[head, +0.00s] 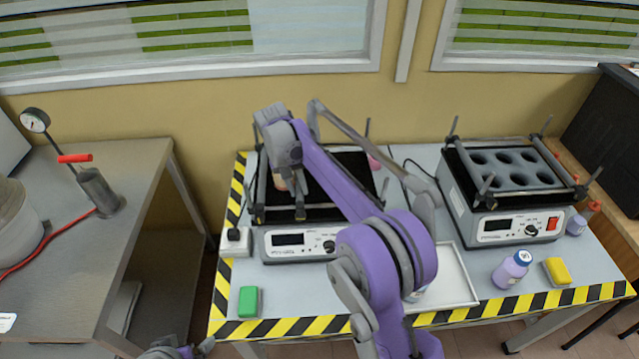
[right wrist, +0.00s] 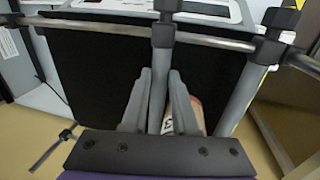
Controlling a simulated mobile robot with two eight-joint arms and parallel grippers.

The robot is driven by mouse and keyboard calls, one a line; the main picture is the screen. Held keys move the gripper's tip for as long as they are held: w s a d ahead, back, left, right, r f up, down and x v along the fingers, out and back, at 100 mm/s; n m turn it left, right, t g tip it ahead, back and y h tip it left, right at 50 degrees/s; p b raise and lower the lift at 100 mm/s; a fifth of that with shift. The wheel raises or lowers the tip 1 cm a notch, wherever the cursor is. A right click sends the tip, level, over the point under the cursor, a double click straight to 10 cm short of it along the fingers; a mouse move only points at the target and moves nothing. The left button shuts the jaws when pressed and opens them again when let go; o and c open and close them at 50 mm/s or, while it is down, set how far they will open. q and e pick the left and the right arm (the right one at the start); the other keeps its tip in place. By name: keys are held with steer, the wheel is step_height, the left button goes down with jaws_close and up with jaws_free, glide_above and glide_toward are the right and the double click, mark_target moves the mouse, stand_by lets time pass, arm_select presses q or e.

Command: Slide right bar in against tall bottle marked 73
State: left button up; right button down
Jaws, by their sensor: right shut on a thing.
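The left shaker (head: 284,244) carries a black platform crossed by clamp bars. My right gripper (head: 299,208) reaches down over the platform's left part. In the right wrist view my right gripper (right wrist: 160,105) is shut on the right bar (right wrist: 161,72), near its clamp on the front rail. A bottle (head: 280,182), mostly hidden by my gripper, stands just left of that bar. It also shows behind a finger in the wrist view (right wrist: 196,114); its number is not readable. The left bar (head: 250,190) is on its other side. A part of my left arm shows at the bottom edge; its jaws are unclear.
A second shaker (head: 517,226) with a holed block stands at the right. A white tray (head: 458,278), a purple-white bottle (head: 511,270), a yellow block (head: 557,271) and a green block (head: 248,301) are on the table. The platform right of the held bar looks clear.

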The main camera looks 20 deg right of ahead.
steer(key=shift+w+a, duration=0.2)
steer(key=shift+a, duration=0.65)
steer(key=c, duration=0.7)
jaws_free()
steer(key=r, duration=0.3)
steer(key=a+r+p, duration=0.1)
steer(key=r, duration=0.3)
steer(key=a+r, duration=0.1)
steer(key=r, duration=0.2)
steer(key=shift+w+r, duration=0.25)
steer(key=shift+r, duration=0.1)
